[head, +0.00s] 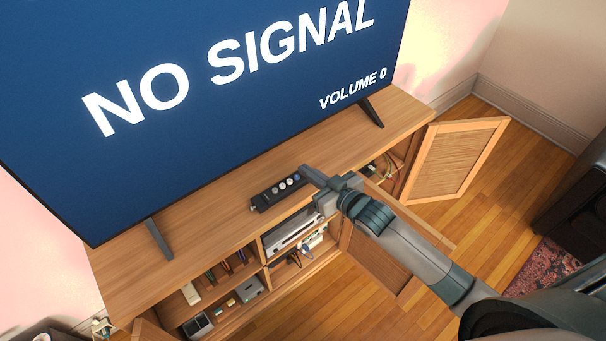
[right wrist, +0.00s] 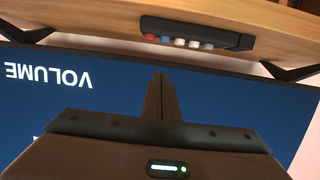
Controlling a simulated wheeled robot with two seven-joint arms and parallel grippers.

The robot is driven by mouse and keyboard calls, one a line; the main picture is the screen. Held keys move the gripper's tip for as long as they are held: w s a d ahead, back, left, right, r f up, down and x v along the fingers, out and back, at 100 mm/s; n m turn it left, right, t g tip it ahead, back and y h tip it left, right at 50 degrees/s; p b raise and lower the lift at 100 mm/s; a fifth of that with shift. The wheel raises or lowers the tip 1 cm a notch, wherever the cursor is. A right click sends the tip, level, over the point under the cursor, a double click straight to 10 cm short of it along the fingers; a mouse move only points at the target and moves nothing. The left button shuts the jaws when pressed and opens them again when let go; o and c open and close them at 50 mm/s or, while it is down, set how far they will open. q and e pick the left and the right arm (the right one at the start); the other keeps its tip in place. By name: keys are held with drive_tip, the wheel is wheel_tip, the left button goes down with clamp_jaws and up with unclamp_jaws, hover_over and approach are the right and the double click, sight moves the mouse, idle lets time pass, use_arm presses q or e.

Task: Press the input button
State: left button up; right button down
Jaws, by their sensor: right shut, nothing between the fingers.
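A small black control box (head: 262,200) with a row of round buttons lies on top of the wooden TV cabinet, in front of the screen. In the right wrist view the control box (right wrist: 215,36) shows near the top, with red, blue and several pale buttons; I cannot read which is the input button. My right gripper (head: 308,172) is shut and empty, just beyond the right end of the box in the head view. In the right wrist view the closed fingertips (right wrist: 160,76) are apart from the box. My left gripper is not in view.
The TV (head: 220,100) reads "NO SIGNAL" and "VOLUME 0" and stands on the wooden cabinet (head: 190,232). Its stand feet flank the box. A cabinet door (head: 458,160) hangs open at the right. Shelves below hold a silver player (head: 292,232) and other small items.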

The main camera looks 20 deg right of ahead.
sight(297, 177)
drive_tip(key=x, duration=0.3)
drive_tip(key=shift+p, duration=0.35)
wheel_tip(297, 177, down, 2)
drive_tip(key=shift+s+d+f+p, duration=0.1)
drive_tip(key=shift+s+f+p, duration=0.05)
drive_tip(key=shift+p, duration=0.15)
drive_tip(key=shift+f, duration=0.85)
